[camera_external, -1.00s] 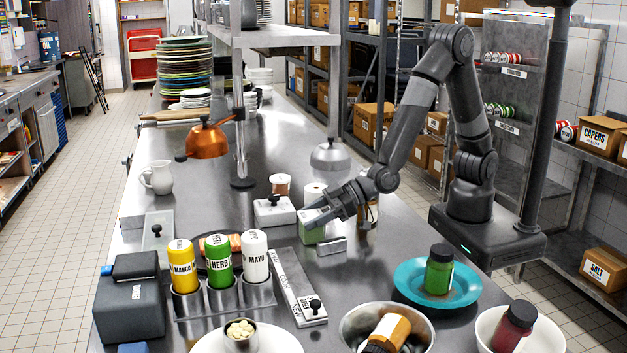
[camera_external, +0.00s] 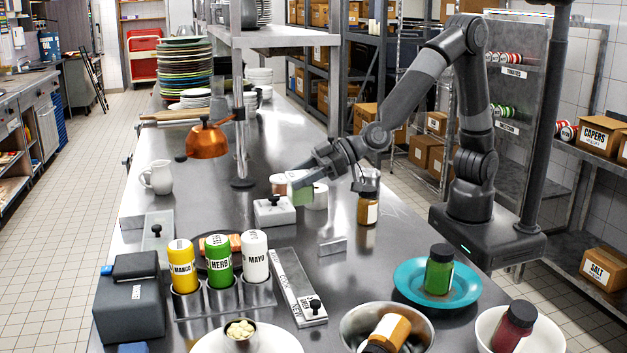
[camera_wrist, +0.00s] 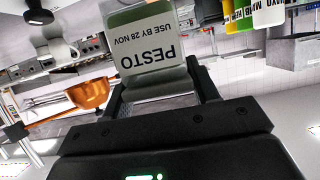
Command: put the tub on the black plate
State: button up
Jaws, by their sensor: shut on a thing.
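The tub (camera_external: 301,193) is a small green container, with a white label reading PESTO in the wrist view (camera_wrist: 150,62). My gripper (camera_external: 304,180) is shut on it and holds it in the air above the steel counter, near a lidded white container. In the wrist view the tub sits between the two fingers (camera_wrist: 160,85), its label upside down. A dark plate (camera_external: 235,235), probably the black plate, lies behind the squeeze bottles with an orange-pink piece of food on it. The bottles hide much of this plate.
The yellow, green and white bottles (camera_external: 222,258) stand in a steel rack in front of the dark plate. The white container with a black knob (camera_external: 273,211) and a copper heat lamp (camera_external: 207,141) are nearby. An amber jar (camera_external: 367,210) stands to the right.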

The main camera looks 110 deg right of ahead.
jog(key=w+d+r, duration=0.2)
jog(key=w+d, duration=0.3)
jog(key=w, duration=0.3)
jog(key=w+d+r, duration=0.2)
jog(key=w+d, duration=0.2)
jog(key=w, duration=0.4)
jog(key=shift+w+a+f, duration=0.7)
jog(key=shift+a+f, duration=0.95)
jog(key=shift+f, duration=0.15)
jog(key=shift+w+a+f, duration=0.75)
jog(key=shift+a+f, duration=0.95)
jog(key=shift+f, duration=0.1)
jog(key=shift+w+a+f, duration=0.7)
jog(key=shift+a+f, duration=0.95)
jog(key=shift+f, duration=0.15)
jog(key=shift+f, duration=0.15)
jog(key=o, duration=1.2)
